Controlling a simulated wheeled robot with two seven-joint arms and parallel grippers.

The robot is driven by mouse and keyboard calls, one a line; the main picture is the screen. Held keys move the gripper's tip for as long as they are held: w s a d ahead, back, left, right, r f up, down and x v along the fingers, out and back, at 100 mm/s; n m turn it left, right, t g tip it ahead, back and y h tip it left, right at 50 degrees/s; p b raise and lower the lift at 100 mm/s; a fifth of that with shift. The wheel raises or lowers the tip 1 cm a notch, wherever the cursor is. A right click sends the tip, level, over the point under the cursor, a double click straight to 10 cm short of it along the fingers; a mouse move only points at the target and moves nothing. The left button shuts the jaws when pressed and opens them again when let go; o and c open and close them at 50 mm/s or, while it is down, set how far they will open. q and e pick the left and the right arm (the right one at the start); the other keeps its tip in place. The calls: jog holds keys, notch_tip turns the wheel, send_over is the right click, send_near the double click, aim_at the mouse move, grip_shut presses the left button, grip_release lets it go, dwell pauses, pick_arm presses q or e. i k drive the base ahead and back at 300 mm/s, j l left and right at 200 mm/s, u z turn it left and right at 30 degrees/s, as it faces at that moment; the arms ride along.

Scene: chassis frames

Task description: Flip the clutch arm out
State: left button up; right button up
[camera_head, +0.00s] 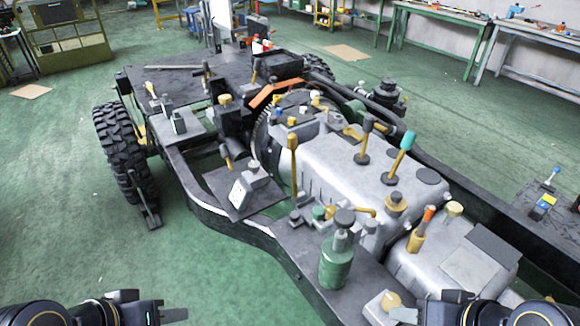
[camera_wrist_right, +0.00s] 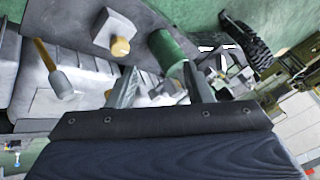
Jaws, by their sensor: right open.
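The chassis (camera_head: 225,215) carries a grey engine and gearbox housing (camera_head: 330,160) with several levers. I cannot tell for certain which one is the clutch arm. An orange flat arm (camera_head: 262,96) lies by the toothed flywheel (camera_head: 260,140), and a yellow lever (camera_head: 293,155) stands upright at the housing's near side. My left gripper (camera_head: 172,314) is at the bottom left, apart from the chassis; its jaw gap is unclear. My right gripper (camera_head: 420,312) is at the bottom, near the chassis's front end. The right wrist view shows its fingers (camera_wrist_right: 160,88) apart, with nothing gripped.
A green canister (camera_head: 336,262) and a yellow-topped knob (camera_head: 390,301) stand close to my right gripper. The canister also shows in the right wrist view (camera_wrist_right: 168,47). A black wheel (camera_head: 122,150) is at the left. Workbenches (camera_head: 435,18) line the back; green floor (camera_head: 90,240) is clear at left.

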aim_at(292, 139)
jog(key=i+j+u, duration=0.4)
jog(key=i+j, duration=0.55)
